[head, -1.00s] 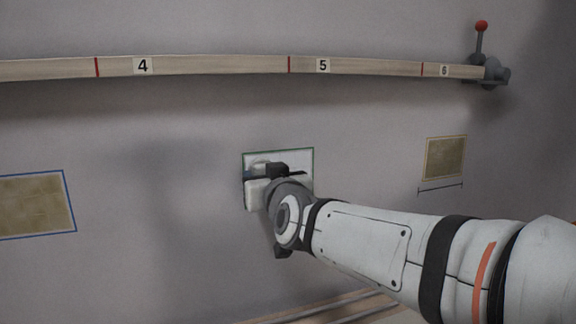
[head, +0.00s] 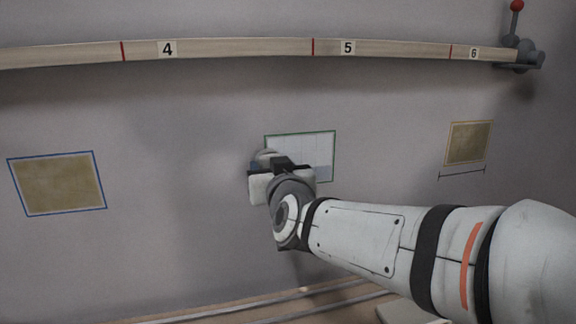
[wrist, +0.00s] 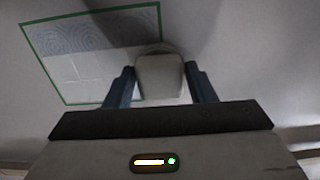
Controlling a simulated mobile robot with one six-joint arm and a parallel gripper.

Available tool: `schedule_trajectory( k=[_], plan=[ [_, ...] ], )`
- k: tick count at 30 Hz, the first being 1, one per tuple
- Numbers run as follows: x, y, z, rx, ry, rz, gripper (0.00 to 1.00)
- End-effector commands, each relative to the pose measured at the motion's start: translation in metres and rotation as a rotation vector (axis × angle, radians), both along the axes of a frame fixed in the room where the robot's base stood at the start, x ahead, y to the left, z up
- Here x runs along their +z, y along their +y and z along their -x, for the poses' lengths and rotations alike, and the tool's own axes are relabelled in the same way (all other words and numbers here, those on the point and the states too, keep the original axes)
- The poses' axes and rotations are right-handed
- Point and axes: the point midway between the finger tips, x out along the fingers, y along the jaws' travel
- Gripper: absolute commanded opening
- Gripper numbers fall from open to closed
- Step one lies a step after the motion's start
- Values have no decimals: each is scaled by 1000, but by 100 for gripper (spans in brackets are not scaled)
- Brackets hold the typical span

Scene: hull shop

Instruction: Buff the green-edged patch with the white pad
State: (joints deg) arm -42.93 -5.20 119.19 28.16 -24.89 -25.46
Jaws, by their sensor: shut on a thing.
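The green-edged patch (head: 312,147) is a pale rectangle on the wall, with faint lines dividing it. In the wrist view the patch (wrist: 82,68) lies to the upper left, with swirl marks along its top part. My gripper (head: 268,167) is in front of the patch's left edge. In the wrist view its two blue fingers (wrist: 160,82) are shut on the white pad (wrist: 160,76), beside the patch's edge. The pad (head: 266,155) shows partly in the head view; my gripper and arm hide the patch's lower left. I cannot tell whether the pad touches the wall.
A blue-edged tan patch (head: 57,184) is at the left, and a smaller tan patch (head: 469,143) with a dark line below it is at the right. A numbered wooden batten (head: 230,49) runs above, ending at a red-knobbed clamp (head: 521,50). Planking (head: 215,308) lies below.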

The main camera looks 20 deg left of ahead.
Motion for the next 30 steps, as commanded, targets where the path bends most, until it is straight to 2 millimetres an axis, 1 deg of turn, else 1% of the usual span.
schedule_trajectory(
  k=[1, 5, 9, 15, 23, 30],
  plan=[
    [-7, 0, 0, 0, 1, 1, 30],
    [-9, -2, -1, 0, 1, -1, 30],
    [-12, -9, -7, 0, -1, -2, 30],
    [-12, -22, -13, -1, -1, -2, 30],
    [-9, -28, -17, -1, -2, -1, 30],
    [-7, -45, -27, 1, -4, -1, 30]
  ],
)
